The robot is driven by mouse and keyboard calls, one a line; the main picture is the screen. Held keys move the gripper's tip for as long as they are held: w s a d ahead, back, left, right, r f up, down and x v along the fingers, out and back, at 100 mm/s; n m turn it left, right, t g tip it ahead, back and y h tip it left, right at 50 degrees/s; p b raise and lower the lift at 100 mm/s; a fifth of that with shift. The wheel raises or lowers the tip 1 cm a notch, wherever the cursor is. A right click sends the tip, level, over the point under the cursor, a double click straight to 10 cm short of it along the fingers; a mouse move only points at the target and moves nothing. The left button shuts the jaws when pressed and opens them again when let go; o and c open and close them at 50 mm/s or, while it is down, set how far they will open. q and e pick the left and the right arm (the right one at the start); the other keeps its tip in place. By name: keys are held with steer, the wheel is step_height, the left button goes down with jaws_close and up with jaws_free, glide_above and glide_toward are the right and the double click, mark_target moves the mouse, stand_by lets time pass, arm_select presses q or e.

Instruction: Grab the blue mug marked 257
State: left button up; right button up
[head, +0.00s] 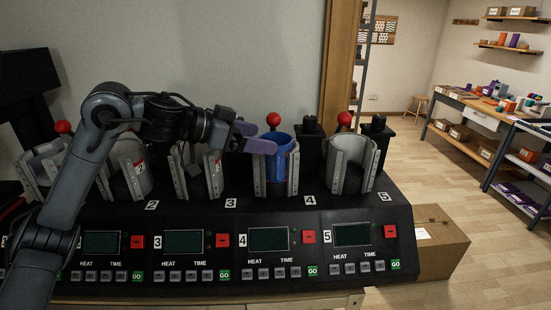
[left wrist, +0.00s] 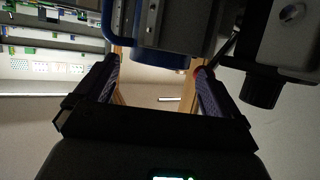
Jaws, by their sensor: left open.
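The blue mug (head: 281,160) sits upright in the clamp of press station 4. No number on it can be read. In the left wrist view its blue rim and handle (left wrist: 150,59) show at the top, partly hidden by the grey clamp. My left gripper (head: 257,137) is open, with purple finger pads, at the upper left side of the mug. One finger overlaps the mug's left edge in the head view. In the left wrist view the two fingertips (left wrist: 157,70) are spread, with nothing seen gripped between them. My right gripper is not in view.
The black press (head: 230,225) has several stations with grey clamps, displays and buttons. Red-knobbed levers (head: 273,119) stand behind the clamps. The empty station 5 clamp (head: 352,160) is right of the mug. A cardboard box (head: 440,243) stands on the floor at right.

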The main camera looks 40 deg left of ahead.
mark_target(269, 137)
arm_select(q)
steer(key=shift+p+x, duration=0.55)
steer(key=shift+x, duration=1.3)
steer(key=shift+w+r, duration=0.1)
steer(key=shift+r, duration=0.05)
steer(key=c, duration=1.4)
steer(key=shift+c, duration=0.4)
steer(key=shift+r, duration=0.15)
